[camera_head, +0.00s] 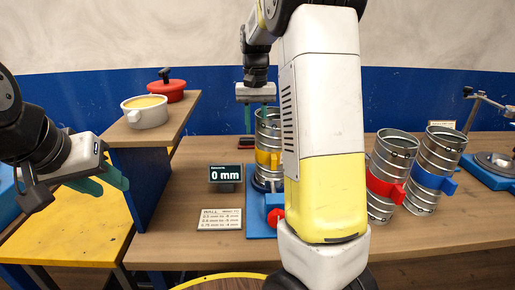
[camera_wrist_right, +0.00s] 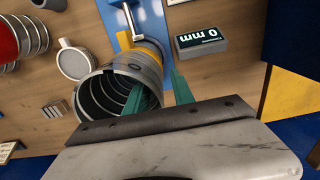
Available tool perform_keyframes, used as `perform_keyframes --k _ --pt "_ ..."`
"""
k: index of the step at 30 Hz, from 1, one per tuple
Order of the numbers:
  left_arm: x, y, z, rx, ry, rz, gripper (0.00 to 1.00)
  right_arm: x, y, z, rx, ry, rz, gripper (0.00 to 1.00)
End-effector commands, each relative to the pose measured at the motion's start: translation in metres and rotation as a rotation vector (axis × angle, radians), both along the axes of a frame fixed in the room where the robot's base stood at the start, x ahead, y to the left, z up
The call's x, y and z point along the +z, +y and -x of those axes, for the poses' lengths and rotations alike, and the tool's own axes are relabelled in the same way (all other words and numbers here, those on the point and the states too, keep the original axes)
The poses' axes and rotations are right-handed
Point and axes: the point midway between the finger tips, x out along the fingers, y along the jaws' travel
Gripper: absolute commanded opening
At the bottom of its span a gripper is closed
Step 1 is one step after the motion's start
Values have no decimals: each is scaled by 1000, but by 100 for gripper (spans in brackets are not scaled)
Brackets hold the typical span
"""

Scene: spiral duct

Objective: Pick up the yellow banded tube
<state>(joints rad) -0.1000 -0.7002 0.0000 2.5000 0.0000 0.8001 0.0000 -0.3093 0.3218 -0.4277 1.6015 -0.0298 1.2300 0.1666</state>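The yellow banded tube (camera_head: 268,143) is a ribbed metal cylinder standing upright on a blue stand in the head view. In the right wrist view the tube (camera_wrist_right: 118,75) shows its open mouth, with the yellow band beyond. My right gripper (camera_head: 257,101) is above the tube, pointing down. In the wrist view its teal fingers (camera_wrist_right: 160,93) are apart, one over or inside the mouth and one outside the wall. Whether either touches is unclear. My left gripper (camera_head: 103,180) is open and empty at the left, far from the tube. My right arm partly hides the tube's right side.
A display reading 0 mm (camera_head: 226,173) and a wall-thickness sign (camera_head: 220,219) stand left of the tube. Red-banded (camera_head: 390,165) and blue-banded (camera_head: 436,160) tubes stand to the right. A shelf (camera_head: 181,116) with pots is at left. A red knob (camera_head: 275,217) fronts the stand.

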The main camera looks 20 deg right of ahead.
Motion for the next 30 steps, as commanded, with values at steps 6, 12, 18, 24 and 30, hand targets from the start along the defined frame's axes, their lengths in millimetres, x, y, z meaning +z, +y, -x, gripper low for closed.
perform_keyframes --k 6,12,18,24,30 --pt "0 0 0 0 0 0 36 0 0 0 1 0 0 16" --pt "0 0 0 0 0 0 36 0 0 0 1 0 0 0" --pt "0 0 0 0 0 0 36 0 0 0 1 0 -1 0" --pt "0 0 0 0 0 0 36 0 0 0 1 1 -1 0" --pt "0 0 0 0 0 0 36 0 0 0 0 1 -1 0"
